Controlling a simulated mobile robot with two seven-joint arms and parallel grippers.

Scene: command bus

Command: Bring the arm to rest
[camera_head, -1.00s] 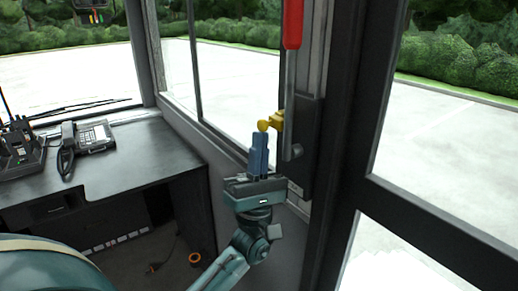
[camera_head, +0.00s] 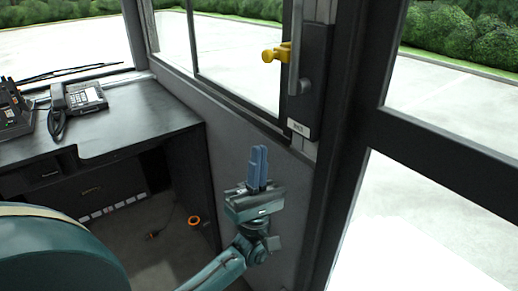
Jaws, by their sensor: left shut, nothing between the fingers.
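My left gripper (camera_head: 259,149) is in the middle of the view, with its two blue fingers upright and together, and nothing between them. It is in front of the grey wall panel, below and left of the door post's handle unit (camera_head: 308,85), and apart from it. A yellow knob (camera_head: 276,54) sticks out to the left of that unit. My left arm (camera_head: 222,268) comes up from the bottom edge. My right gripper does not show.
A dark desk (camera_head: 150,122) at the left holds a telephone (camera_head: 80,97) and a radio in a charger (camera_head: 12,110). An orange ring (camera_head: 194,221) lies in the space under the desk. A dark door frame (camera_head: 350,130) stands at the right.

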